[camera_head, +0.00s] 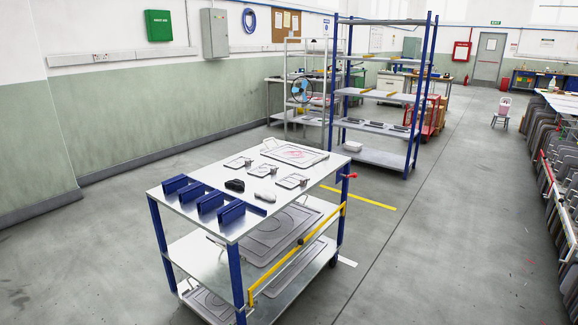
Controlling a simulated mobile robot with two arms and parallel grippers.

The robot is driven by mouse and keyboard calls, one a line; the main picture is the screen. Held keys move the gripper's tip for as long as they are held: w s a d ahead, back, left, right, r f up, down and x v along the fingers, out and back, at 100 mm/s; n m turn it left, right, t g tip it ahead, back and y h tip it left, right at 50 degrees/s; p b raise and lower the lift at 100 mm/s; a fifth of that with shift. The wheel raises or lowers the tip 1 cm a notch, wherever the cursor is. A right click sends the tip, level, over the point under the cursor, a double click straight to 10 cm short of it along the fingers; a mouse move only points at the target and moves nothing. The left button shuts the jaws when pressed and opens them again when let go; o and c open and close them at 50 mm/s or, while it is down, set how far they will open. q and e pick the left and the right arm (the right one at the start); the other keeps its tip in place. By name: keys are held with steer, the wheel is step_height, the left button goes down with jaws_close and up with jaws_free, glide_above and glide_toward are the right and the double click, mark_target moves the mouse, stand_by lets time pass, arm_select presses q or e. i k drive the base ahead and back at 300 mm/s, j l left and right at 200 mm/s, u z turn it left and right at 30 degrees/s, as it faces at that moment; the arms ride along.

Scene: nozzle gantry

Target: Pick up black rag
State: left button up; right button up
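A small black bundle (235,185), which looks like the black rag, lies on the light top of a blue-legged cart (200,218). It sits just behind the blue upright holders, left of a white bundle (262,198). Nothing covers it. Neither of my grippers shows in the head view, so their state is hidden.
Blue holders (210,201) stand along the cart's front left. Several small metal pieces (292,181) and a grey tray (294,154) lie behind the rag. A blue-post shelf rack (372,157) stands behind. The floor (440,240) right of the cart is clear.

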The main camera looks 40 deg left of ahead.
mark_target(237, 184)
steer(key=i+u, duration=0.35)
steer(key=i+l+u, duration=0.15)
steer(key=u, duration=0.2)
steer(key=i+l+u, duration=0.15)
steer(key=i+u, duration=0.2)
steer(key=u, duration=0.45)
steer(key=k, duration=0.05)
